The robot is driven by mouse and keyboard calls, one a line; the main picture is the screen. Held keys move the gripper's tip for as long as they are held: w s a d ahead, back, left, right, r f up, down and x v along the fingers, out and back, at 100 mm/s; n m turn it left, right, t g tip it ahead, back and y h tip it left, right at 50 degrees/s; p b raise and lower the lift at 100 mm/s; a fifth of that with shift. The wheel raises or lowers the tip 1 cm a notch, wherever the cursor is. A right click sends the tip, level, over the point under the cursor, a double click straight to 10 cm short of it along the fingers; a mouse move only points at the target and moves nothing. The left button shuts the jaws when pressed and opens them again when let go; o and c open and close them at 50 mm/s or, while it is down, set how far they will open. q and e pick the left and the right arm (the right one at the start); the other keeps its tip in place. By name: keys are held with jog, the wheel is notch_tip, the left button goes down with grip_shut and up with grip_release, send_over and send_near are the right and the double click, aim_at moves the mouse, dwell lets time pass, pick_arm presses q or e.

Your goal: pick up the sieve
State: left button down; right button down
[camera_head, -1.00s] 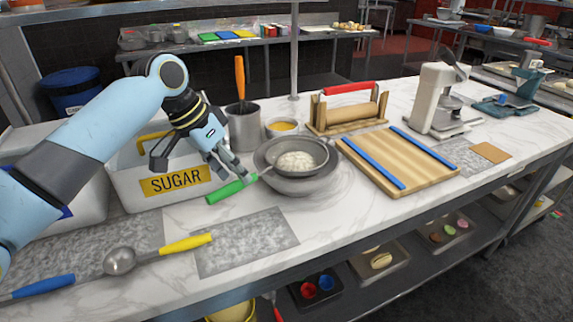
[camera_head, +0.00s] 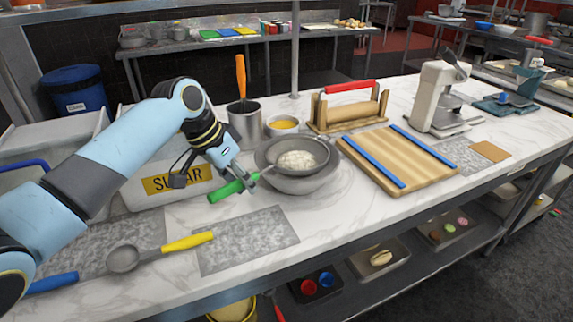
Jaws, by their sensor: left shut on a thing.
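The sieve (camera_head: 312,148) has a round grey mesh pan with white powder or grains in it and a green handle (camera_head: 234,188) pointing to the left. Its pan rests in or on a grey metal bowl (camera_head: 298,184) on the marble counter. My left gripper (camera_head: 243,180) is at the handle, shut on its end near the pan. The fingers hide part of the handle there. My right gripper is not in view.
Behind the bowl stand a metal pot (camera_head: 243,122) with an orange-handled tool and a small bowl of yellow liquid (camera_head: 283,126). A sugar bin (camera_head: 150,188) is under my arm. A wooden board (camera_head: 398,160) lies to the right. A ladle (camera_head: 125,258) lies in front.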

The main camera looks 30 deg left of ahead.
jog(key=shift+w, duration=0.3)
